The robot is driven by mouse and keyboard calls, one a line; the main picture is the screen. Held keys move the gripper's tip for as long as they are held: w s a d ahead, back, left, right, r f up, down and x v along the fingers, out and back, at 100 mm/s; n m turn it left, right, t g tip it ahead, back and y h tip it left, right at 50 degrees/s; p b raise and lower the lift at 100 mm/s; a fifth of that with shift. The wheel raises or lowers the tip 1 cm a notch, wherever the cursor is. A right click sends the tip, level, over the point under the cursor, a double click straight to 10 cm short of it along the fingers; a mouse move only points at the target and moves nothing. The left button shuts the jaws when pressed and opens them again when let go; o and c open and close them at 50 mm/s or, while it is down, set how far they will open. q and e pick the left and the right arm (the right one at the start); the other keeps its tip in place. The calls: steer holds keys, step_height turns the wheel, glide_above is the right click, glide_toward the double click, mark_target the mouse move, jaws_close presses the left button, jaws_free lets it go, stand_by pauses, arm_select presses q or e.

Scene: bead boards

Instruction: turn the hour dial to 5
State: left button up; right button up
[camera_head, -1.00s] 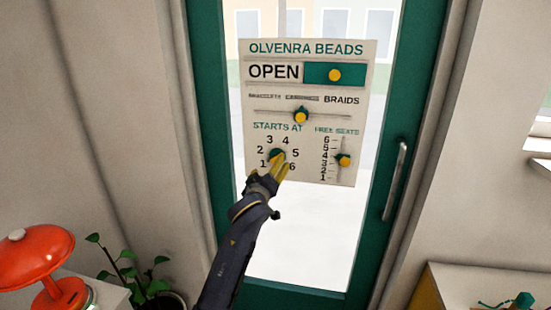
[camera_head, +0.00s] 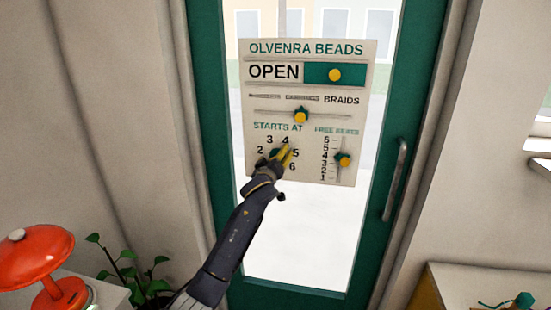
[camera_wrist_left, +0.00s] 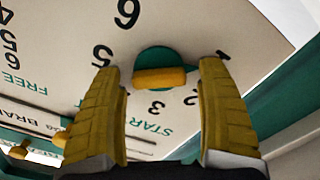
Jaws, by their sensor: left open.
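The hour dial (camera_head: 275,153) sits under "STARTS AT" on the sign (camera_head: 312,191), partly hidden behind my left gripper (camera_head: 284,157). In the left wrist view, upside down, it is a green disc with a yellow bar handle (camera_wrist_left: 160,77). The bar lies nearly level there, its left end towards the 5 (camera_wrist_left: 102,55) and its right end towards the 1 side. My left gripper (camera_wrist_left: 165,100) is open, with one yellow finger on each side of the bar and gaps between. My right gripper is out of view.
The sign hangs on a glass door with a green frame. An OPEN slider (camera_head: 334,75), a class slider (camera_head: 301,116) and a free-seats slider (camera_head: 344,159) are close to the dial. A door handle (camera_head: 395,180) is at right, a red lamp (camera_head: 36,258) at lower left.

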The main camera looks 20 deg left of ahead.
arm_select(q)
steer(key=c, duration=1.2)
